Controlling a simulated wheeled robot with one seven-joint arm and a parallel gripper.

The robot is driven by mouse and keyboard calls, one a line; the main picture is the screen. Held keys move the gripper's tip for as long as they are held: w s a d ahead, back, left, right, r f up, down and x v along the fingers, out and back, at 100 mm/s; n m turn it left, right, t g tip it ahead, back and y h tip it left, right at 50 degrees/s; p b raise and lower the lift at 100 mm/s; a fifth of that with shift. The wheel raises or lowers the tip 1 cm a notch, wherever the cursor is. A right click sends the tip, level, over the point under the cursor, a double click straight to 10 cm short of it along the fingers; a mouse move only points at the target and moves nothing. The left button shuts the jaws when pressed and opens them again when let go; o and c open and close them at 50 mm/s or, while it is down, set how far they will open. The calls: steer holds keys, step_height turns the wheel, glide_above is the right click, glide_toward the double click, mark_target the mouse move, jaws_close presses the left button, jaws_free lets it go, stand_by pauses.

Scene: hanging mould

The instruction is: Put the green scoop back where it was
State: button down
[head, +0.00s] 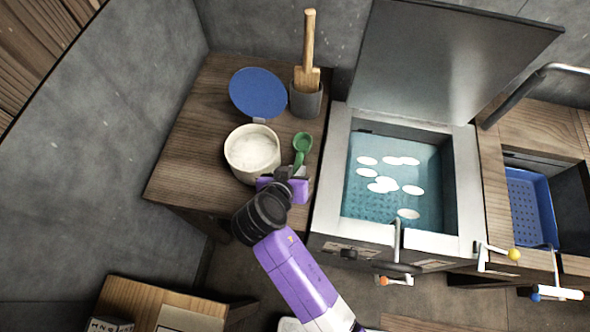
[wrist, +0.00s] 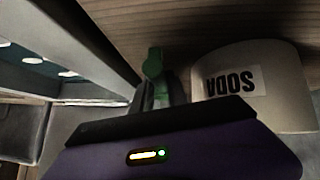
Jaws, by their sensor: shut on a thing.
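The green scoop (head: 302,146) is in my gripper (head: 291,176), over the table's right side, just right of the white soda tub. My gripper is shut on its handle, and the bowl points away from me. The scoop also shows in the wrist view (wrist: 153,66), upright between the fingers. The soda tub (head: 229,163) is open and full of white powder. Its SODA label (wrist: 229,82) shows in the wrist view, close beside my gripper. I cannot tell whether the scoop touches the table.
A blue round lid (head: 257,93) and a grey pot (head: 306,101) holding a wooden paddle (head: 308,45) stand behind the tub. The open basin (head: 465,190) with white ovals in water is to the right. Bare wooden table (head: 190,150) lies left of the tub.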

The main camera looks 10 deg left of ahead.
steer(key=shift+f, duration=0.2)
steer(key=c, duration=1.3)
jaws_free()
steer(key=shift+s+r, duration=0.15)
steer(key=shift+r, duration=0.2)
steer(key=v, duration=1.1)
steer(key=shift+s+r+b, duration=0.2)
steer(key=shift+s+b, duration=0.1)
steer(key=shift+b, duration=0.05)
steer(key=shift+w+a, duration=0.1)
